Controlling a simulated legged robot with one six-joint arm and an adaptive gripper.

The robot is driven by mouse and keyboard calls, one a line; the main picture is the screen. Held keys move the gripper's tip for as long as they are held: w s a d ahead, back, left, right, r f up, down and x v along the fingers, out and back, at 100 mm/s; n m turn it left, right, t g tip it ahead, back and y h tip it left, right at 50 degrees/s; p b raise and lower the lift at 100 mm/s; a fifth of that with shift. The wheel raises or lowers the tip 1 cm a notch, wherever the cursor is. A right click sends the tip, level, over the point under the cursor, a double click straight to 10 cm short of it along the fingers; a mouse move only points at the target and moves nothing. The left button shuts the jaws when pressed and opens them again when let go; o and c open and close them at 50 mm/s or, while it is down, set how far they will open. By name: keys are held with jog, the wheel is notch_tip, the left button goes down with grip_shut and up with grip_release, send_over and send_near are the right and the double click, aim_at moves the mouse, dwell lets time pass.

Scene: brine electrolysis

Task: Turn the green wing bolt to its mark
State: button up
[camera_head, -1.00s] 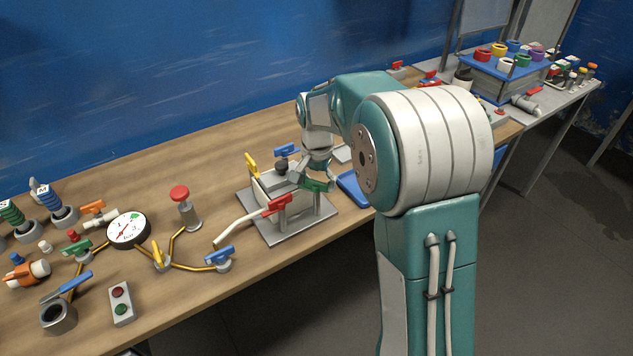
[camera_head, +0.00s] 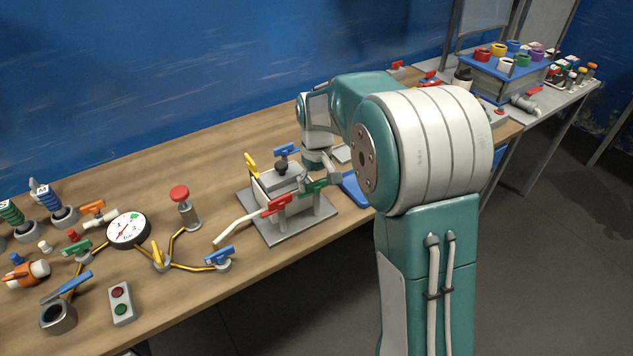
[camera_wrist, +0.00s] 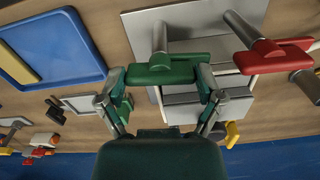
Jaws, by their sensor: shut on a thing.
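The green wing bolt (camera_head: 313,188) sits on the right side of a small metal fixture (camera_head: 280,180). In the wrist view the green wing bolt (camera_wrist: 160,72) lies crosswise between the two fingers of my gripper (camera_wrist: 162,78), one finger at each end. My gripper is shut on it. In the head view my gripper comes in from behind the fixture, and its fingers are partly hidden. The wing points up to the right in the head view. I cannot make out its mark.
Red (camera_head: 277,206), blue (camera_head: 287,151) and yellow (camera_head: 251,163) wing bolts stand close by on the same fixture. A blue tray (camera_head: 354,190) lies to its right. A gauge (camera_head: 129,230) and gold pipes with valves are to the left.

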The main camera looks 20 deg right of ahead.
jog(key=shift+w+n, duration=0.1)
jog(key=shift+n, duration=0.5)
jog(key=o, duration=0.9)
jog(key=shift+c, duration=0.2)
jog(key=shift+a, duration=0.1)
notch_tip(320, 180, up, 12)
